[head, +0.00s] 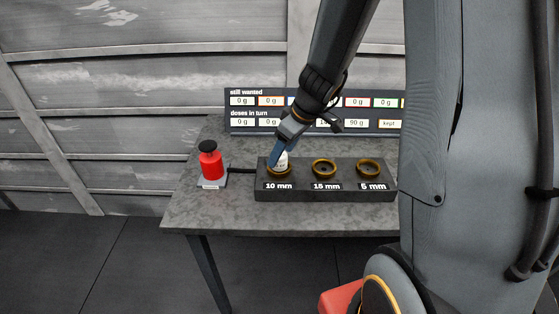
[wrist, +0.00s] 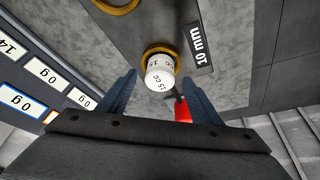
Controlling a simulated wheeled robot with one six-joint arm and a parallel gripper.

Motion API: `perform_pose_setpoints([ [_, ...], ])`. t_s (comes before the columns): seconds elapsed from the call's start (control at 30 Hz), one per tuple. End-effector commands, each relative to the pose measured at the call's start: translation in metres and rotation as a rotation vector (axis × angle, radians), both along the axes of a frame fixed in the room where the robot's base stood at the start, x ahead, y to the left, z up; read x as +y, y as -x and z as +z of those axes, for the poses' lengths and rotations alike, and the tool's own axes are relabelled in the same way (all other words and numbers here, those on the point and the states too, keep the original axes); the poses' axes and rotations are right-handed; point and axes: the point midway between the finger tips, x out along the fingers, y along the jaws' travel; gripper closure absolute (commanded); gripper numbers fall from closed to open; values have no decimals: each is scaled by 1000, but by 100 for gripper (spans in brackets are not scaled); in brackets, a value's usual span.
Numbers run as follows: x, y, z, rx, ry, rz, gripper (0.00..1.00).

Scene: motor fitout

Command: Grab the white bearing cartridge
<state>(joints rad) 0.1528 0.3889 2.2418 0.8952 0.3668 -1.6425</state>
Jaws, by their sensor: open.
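The white bearing cartridge (head: 283,161) stands in the brass ring of the 10 mm socket (head: 279,172), at the left of a dark block. In the wrist view the white cartridge (wrist: 160,72) shows its top end with printed marks, ahead of my fingertips and between their lines. My gripper (head: 277,150) is over the 10 mm socket, and one blue finger hides part of the cartridge in the head view. In the wrist view my gripper (wrist: 160,95) has its two blue fingers spread apart, with nothing held. I cannot tell whether a finger touches the cartridge.
The dark block (head: 325,192) also has empty-looking 15 mm (head: 324,168) and 5 mm (head: 369,168) rings. A display board (head: 262,112) stands behind. The table's front left (head: 205,212) is clear.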

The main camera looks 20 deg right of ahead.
Motion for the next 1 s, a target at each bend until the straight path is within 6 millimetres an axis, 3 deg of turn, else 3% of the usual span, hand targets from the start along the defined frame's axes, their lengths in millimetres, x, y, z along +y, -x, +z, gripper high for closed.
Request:
perform_pose_setpoints([
  [0.2, 6, -7, -21, 1, 0, 0, 41],
  [0.5, 6, -8, -24, 0, 0, 0, 41],
  [0.83, 6, -8, -24, 0, 0, 0, 95],
  [1.0, 6, -8, -23, -1, 0, 0, 99],
])
